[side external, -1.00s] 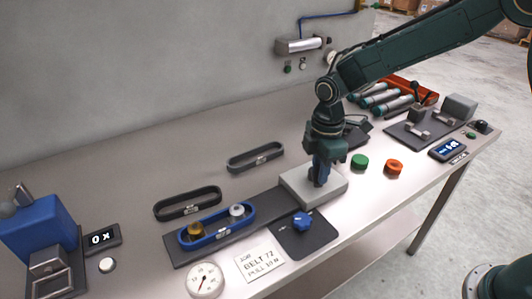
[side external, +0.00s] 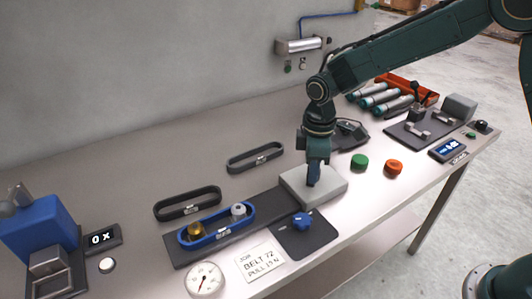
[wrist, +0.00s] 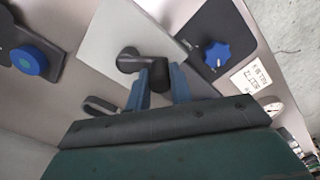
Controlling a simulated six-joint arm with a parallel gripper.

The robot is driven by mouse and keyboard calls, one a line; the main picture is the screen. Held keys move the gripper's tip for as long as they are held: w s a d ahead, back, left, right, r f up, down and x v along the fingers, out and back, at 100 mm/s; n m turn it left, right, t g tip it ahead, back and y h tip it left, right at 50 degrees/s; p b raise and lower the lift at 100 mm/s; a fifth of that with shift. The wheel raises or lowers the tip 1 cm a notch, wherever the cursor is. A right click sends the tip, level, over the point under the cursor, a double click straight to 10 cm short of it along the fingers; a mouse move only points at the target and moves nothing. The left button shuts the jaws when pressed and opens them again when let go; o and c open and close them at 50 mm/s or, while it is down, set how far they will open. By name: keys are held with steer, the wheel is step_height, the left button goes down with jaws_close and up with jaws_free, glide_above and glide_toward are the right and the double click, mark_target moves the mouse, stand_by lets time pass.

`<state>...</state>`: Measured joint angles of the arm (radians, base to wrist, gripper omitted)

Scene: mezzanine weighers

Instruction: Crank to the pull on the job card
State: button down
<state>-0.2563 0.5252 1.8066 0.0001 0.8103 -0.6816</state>
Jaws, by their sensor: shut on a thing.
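My gripper (side external: 313,182) points down over the pale grey crank block (side external: 330,194). In the wrist view, its two blue fingers (wrist: 158,84) are shut on the black crank handle (wrist: 160,70), whose dark arm runs left to a hub on the block. In the side view the crank is mostly hidden by my gripper. The job card (side external: 260,262) lies in front and reads BELT 72 and a pull that looks like 15 N. A round dial gauge (side external: 205,280) is left of it; its reading is too small to tell. A blue belt (side external: 216,234) loops around brass and silver pulleys.
A blue star knob (side external: 302,220) is on a dark plate in front of the block. Two dark belts (side external: 187,204) lie behind the blue one. Green (side external: 359,162) and orange (side external: 394,167) round pieces stand to the right. A blue weigher-like unit (side external: 38,232) is far left.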

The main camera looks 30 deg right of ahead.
steer(key=m, duration=0.2)
steer(key=w+m, duration=0.1)
steer(key=w+a+m, duration=0.1)
steer(key=m, duration=0.1)
steer(key=shift+m, duration=0.3)
steer(key=w+m, duration=0.1)
steer(key=m, duration=0.1)
steer(key=w+m, duration=0.1)
steer(key=m, duration=0.2)
steer(key=shift+w+d+r+m, duration=0.1)
steer(key=shift+w+m, duration=0.05)
steer(key=shift+m, duration=0.15)
steer(key=m, duration=0.1)
steer(key=w+m, duration=0.1)
steer(key=m, duration=0.1)
steer(key=shift+w+d, duration=0.15)
steer(key=shift+d, duration=0.15)
steer(key=shift+w+d+m, duration=0.3)
steer(key=shift+m, duration=0.8)
steer(key=shift+w+d+m, duration=0.25)
steer(key=shift+w+m, duration=0.05)
steer(key=shift+m, duration=0.8)
steer(key=c, duration=1.2)
jaws_free()
steer(key=shift+c, duration=0.2)
